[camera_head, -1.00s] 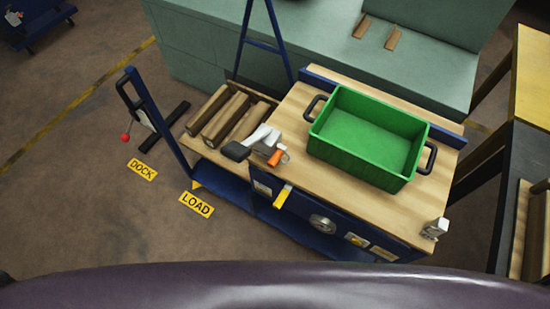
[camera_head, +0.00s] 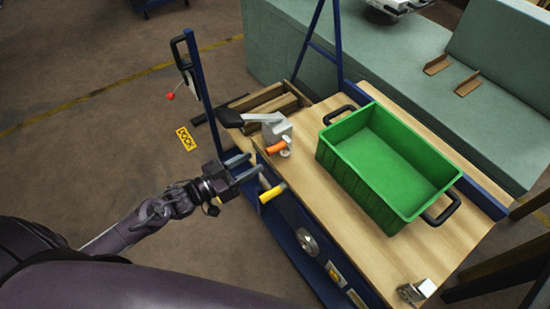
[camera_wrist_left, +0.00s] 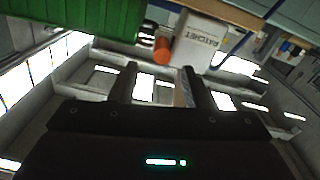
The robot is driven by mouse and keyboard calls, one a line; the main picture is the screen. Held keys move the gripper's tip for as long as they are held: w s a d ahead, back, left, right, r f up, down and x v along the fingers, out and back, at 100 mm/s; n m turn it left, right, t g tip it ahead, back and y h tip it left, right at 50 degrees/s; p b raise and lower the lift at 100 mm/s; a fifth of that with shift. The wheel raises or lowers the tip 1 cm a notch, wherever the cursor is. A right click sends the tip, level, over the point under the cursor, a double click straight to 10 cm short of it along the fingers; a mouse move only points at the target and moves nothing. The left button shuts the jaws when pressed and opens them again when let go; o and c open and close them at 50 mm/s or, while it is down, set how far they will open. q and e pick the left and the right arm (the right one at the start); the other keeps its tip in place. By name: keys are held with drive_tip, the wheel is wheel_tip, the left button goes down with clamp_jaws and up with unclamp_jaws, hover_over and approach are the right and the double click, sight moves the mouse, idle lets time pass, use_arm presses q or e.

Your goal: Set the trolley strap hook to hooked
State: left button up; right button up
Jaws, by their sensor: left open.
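A grey ratchet block (camera_head: 277,130) with a black-ended lever sits at the trolley's left end. An orange hook-like part (camera_head: 277,147) is beside its near side; I cannot tell whether it is hooked. The block shows with the word RATCHET in the left wrist view (camera_wrist_left: 201,42), with the orange part (camera_wrist_left: 162,50) next to it. A silver bracket (camera_head: 416,291) stands at the trolley's near right corner. My left gripper (camera_head: 244,168) is open and empty, just off the trolley's left edge, below and left of the orange part. My right gripper is out of view.
A green crate (camera_head: 385,165) with black handles stands on the wooden trolley top (camera_head: 325,210). A yellow handle (camera_head: 272,193) sticks out from the trolley's side close to my left gripper. A blue upright post (camera_head: 199,90) rises at the trolley's left end.

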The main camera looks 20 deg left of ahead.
sight(268, 153)
use_arm(q)
drive_tip(key=x, duration=0.6)
drive_tip(key=shift+w, duration=0.2)
drive_tip(key=shift+w+d+f, duration=0.1)
drive_tip(key=shift+w+d, duration=0.05)
drive_tip(key=shift+w, duration=0.05)
drive_tip(key=c, duration=0.8)
clamp_jaws()
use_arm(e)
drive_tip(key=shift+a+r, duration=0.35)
